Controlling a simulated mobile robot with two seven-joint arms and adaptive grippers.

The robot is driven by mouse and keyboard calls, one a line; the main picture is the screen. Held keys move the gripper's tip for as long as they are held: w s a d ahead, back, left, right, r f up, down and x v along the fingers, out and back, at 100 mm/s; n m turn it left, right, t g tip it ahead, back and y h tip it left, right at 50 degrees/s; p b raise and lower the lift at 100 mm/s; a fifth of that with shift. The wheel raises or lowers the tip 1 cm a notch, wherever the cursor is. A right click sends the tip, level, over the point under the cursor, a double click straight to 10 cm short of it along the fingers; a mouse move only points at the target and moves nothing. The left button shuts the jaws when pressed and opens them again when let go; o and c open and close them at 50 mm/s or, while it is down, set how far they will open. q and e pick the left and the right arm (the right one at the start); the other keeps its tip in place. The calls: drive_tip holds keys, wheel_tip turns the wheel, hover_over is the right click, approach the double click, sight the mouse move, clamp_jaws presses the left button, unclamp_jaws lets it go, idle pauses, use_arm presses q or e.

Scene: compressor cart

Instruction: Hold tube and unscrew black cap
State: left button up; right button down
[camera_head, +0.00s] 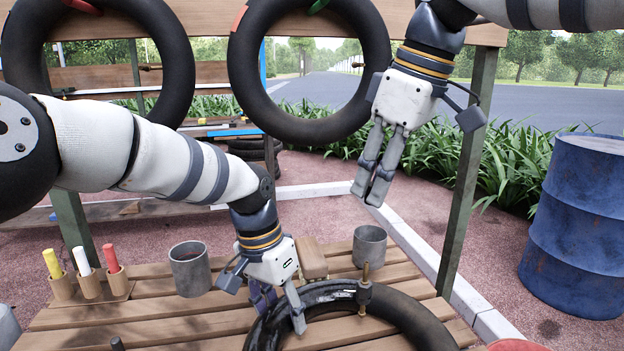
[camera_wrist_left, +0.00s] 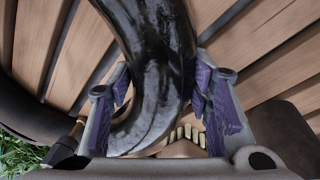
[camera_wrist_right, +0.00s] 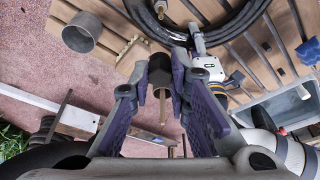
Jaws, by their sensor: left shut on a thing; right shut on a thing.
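The black tube (camera_head: 405,318) lies on the slatted wooden bench, its near left part glossy. My left gripper (camera_head: 277,312) is shut around the tube's left side; in the left wrist view the tube (camera_wrist_left: 150,60) passes between the purple-padded fingers. My right gripper (camera_head: 377,192) is raised above and behind the bench, clear of the stem. In the right wrist view it is shut on the black cap (camera_wrist_right: 160,68) at its fingertips. In the head view the fingers hide the cap.
Coloured sticks in wooden holders (camera_head: 89,286) stand at left. Two black tyres (camera_head: 243,70) hang on the rack. A blue drum (camera_head: 580,225) stands at right.

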idle(0.3)
use_arm(q)
drive_tip(key=o, duration=1.5)
